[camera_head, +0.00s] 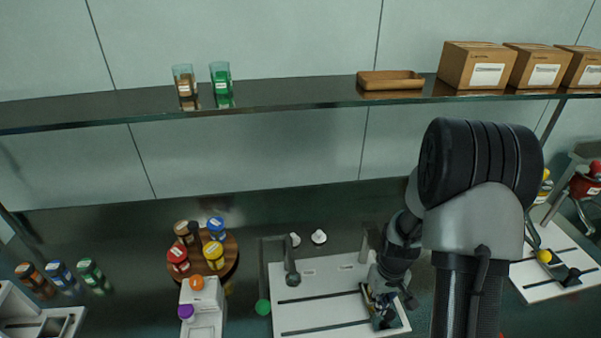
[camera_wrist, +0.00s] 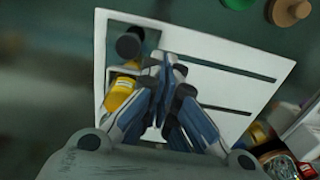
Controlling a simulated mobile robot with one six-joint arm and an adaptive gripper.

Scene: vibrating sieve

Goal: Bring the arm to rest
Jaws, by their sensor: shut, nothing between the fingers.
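My gripper (camera_head: 383,308) is at the lower right end of the white slotted plate (camera_head: 322,270) in the head view, with my arm coming down from the right. In the wrist view the gripper's fingertips (camera_wrist: 166,62) are together over the plate (camera_wrist: 228,50), with nothing between them. A yellow item (camera_wrist: 119,94) and a dark round knob (camera_wrist: 128,46) show just left of the fingers. I cannot tell how far the fingertips are above the plate. My arm hides part of the bench behind it.
A round wooden stand (camera_head: 231,256) with several jars is left of the plate, with a white box (camera_head: 203,309) in front. Another slotted plate (camera_head: 548,277) is at the right. A shelf (camera_head: 290,94) with boxes and two glasses spans the back. Dark bench between is partly clear.

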